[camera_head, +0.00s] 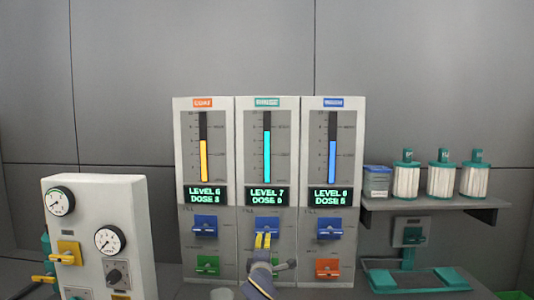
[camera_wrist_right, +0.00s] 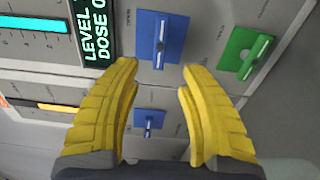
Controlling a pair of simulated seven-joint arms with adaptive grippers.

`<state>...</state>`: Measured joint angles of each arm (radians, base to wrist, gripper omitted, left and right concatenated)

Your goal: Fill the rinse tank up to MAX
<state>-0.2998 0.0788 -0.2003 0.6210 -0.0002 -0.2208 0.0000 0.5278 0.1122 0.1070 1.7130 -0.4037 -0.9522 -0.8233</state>
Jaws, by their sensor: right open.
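The rinse panel (camera_head: 266,145) is the middle of three tank panels, with a teal level bar (camera_head: 267,160) and a display (camera_head: 267,195) reading LEVEL 7, with a dose that looks like 0. Its blue fill lever (camera_head: 268,223) sits below the display. My right gripper (camera_head: 263,240) is open and empty in front of this lever. In the right wrist view, the blue lever (camera_wrist_right: 161,40) lies just beyond and between the yellow fingertips (camera_wrist_right: 158,65), apart from them. The green lever (camera_wrist_right: 248,53) of the same panel is to their right. My left gripper is not in view.
The coat panel (camera_head: 203,120) stands left, showing LEVEL 6, and a blue-labelled panel (camera_head: 333,120) stands right. A gauge box (camera_head: 95,225) is at left. A shelf (camera_head: 435,205) with white canisters (camera_head: 405,180) and a teal stand (camera_head: 415,280) are at right.

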